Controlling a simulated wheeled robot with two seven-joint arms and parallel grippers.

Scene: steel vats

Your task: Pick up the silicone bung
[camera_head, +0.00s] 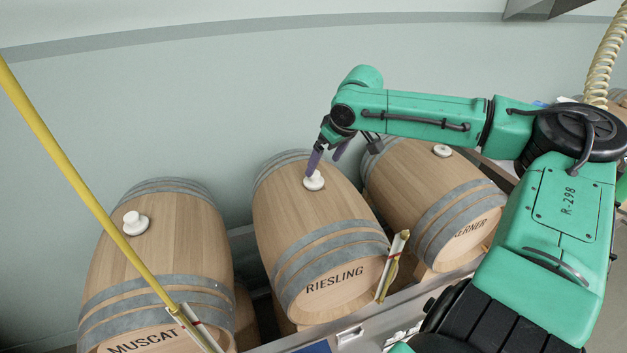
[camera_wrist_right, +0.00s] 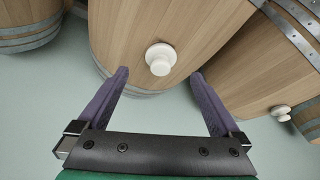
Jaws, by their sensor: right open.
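A white bung (camera_head: 313,181) sits in the top of the barrel marked RIESLING (camera_head: 315,232). The bung also shows in the right wrist view (camera_wrist_right: 160,58), just ahead of and between the fingers. My right gripper (camera_head: 325,160) is open, with purple fingers, close to this bung. In the head view one finger overlaps the bung's upper edge; I cannot tell whether it touches. The right gripper's fingers (camera_wrist_right: 160,80) are wide apart with nothing between them in the wrist view. Other white bungs sit on the MUSCAT barrel (camera_head: 134,223) and the KERNER barrel (camera_head: 442,151). My left gripper is not in view.
The MUSCAT barrel (camera_head: 160,255) stands at left and the KERNER barrel (camera_head: 425,190) at right, close beside the middle one. A yellow pole (camera_head: 85,187) crosses the left side. A pale wall (camera_head: 220,110) rises behind the barrels.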

